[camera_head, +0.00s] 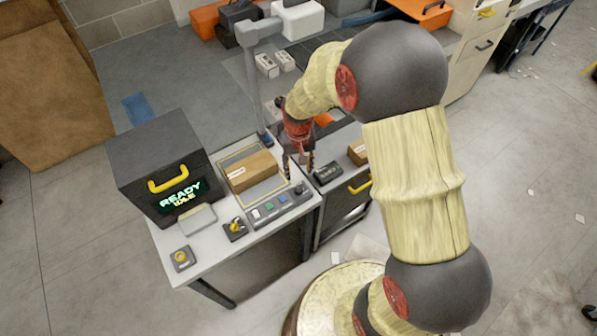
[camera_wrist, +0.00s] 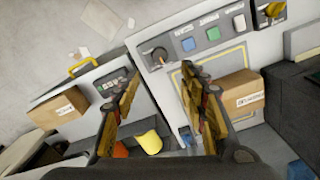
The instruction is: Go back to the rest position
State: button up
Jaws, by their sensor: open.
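My gripper (camera_head: 302,165) hangs fingers down beside the right edge of the white-topped table (camera_head: 212,262), close to the button panel. The wrist view shows both fingers of my gripper (camera_wrist: 155,85) spread apart, with no object between them. A brown box (camera_head: 250,171) lies inside a yellow outline on the table; the box also shows in the wrist view (camera_wrist: 238,93), right of the fingers and apart from them. My arm curves down the right side of the head view and hides part of the workbench behind it.
A button panel (camera_head: 279,207) runs along the table's front edge. A dark cabinet (camera_head: 157,165) reading "READY IDLE" stands at its left. A grey post (camera_head: 252,85) rises behind the table. A second brown box (camera_head: 357,152) lies on the neighbouring drawer unit. Open floor (camera_head: 530,215) lies right of my arm.

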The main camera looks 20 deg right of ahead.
dwell(0.5)
jog(key=s+r+t+b, duration=0.2)
jog(key=s+r+b, duration=0.5)
jog(key=s, duration=0.3)
jog(key=s+r+n+t+b, duration=0.1)
jog(key=s+r+t+b, duration=0.2)
jog(key=s+r+b, duration=0.4)
jog(key=s+r, duration=0.2)
jog(key=s, duration=0.2)
jog(key=shift+d+t, duration=0.3)
